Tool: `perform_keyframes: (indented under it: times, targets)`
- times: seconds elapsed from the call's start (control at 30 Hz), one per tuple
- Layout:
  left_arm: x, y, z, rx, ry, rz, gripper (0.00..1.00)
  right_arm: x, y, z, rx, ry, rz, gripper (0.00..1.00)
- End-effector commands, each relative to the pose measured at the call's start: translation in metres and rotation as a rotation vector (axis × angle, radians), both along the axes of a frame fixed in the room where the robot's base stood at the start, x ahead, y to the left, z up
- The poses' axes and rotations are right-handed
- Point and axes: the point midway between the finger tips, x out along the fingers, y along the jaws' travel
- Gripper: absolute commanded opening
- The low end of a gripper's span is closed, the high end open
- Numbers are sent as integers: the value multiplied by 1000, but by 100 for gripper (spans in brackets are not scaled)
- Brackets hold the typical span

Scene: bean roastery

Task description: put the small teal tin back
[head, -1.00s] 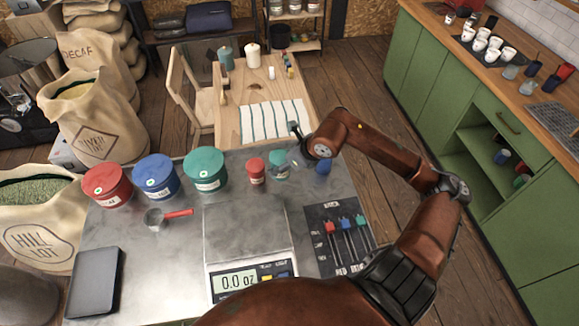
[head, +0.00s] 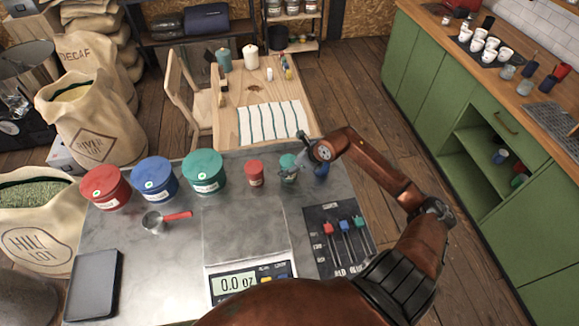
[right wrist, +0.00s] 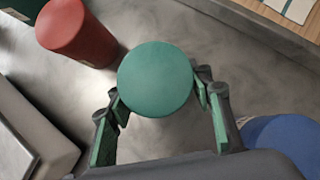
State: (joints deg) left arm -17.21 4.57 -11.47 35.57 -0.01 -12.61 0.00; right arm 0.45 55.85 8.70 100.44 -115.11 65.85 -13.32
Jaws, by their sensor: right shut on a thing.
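The small teal tin (head: 288,161) is at the back right of the grey worktop, between the small red tin (head: 256,173) and the small blue tin (head: 321,169). My right gripper (head: 289,174) is shut on it. In the right wrist view the round teal lid (right wrist: 155,79) sits between the two fingers of the gripper (right wrist: 160,98). The tin's lower part is hidden there, and I cannot tell whether its base touches the worktop. My left gripper is not in view.
Large red (head: 106,187), blue (head: 157,179) and teal (head: 204,171) tins stand at the back left. A scale (head: 245,235) reading 0.0 oz is in the middle. A dark board (head: 320,262) with red, blue and teal-topped items lies right. A red-handled scoop (head: 155,221) lies left.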

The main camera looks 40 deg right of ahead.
Motion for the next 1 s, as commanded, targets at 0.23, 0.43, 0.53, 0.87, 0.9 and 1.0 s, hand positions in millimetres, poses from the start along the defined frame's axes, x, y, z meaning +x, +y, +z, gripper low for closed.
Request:
perform_keyframes:
  times: [0.23,0.43,0.53,0.87,0.9,1.0]
  targets:
    - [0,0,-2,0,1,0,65,0,0,-1,0,-1,0,13]
    - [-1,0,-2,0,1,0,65,0,0,-2,0,0,0,59]
    - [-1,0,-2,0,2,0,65,0,0,-2,1,0,-1,64]
    - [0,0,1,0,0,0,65,0,0,3,1,-1,-1,64]
    - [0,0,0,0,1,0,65,-3,-2,5,-2,0,-1,64]
    - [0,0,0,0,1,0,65,-11,-4,16,-3,1,-1,64]
